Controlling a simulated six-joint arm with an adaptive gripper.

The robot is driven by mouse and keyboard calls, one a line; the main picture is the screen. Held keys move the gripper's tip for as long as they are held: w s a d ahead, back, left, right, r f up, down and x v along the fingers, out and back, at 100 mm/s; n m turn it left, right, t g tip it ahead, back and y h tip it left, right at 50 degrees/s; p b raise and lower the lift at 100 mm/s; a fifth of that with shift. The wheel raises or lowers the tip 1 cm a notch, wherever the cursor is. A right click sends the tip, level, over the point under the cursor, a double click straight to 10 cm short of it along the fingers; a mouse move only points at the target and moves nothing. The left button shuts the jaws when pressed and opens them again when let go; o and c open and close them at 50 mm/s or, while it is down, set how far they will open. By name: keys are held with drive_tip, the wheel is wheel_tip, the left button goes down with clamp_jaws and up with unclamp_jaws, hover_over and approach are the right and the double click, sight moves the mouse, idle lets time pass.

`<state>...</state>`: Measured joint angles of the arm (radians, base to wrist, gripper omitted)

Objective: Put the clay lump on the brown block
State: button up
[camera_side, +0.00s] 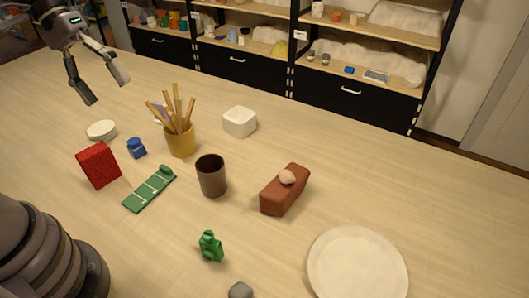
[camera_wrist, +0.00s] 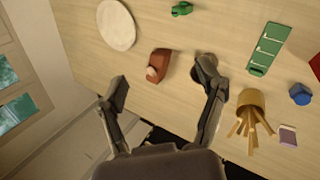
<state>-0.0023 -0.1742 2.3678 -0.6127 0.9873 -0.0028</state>
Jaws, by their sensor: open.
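The clay lump (camera_side: 287,177), small and pinkish beige, rests on top of the brown block (camera_side: 283,196), a reddish-brown brick shape right of the table's middle. In the wrist view the lump (camera_wrist: 151,72) shows on the block (camera_wrist: 161,58), beyond my fingertips. My gripper (camera_side: 105,89) is open and empty, raised at the far left of the side view, well away from the block. In the wrist view its two fingers (camera_wrist: 168,92) are spread wide with nothing between them.
A dark brown cup (camera_side: 211,178) stands left of the block. Around it are a yellow pot of sticks (camera_side: 181,140), a white box (camera_side: 240,122), a green strip (camera_side: 148,190), a red block (camera_side: 98,165) and a green figure (camera_side: 210,246). A white plate (camera_side: 358,268) lies front right.

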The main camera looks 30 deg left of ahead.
drive_tip(key=s+a+r+m+t+y, duration=0.4)
drive_tip(key=s+a, duration=0.3)
drive_tip(key=a, duration=0.2)
drive_tip(key=shift+a+r+t+y, duration=0.15)
drive_tip(key=shift+t+y, duration=0.35)
drive_tip(key=shift+y, duration=0.4)
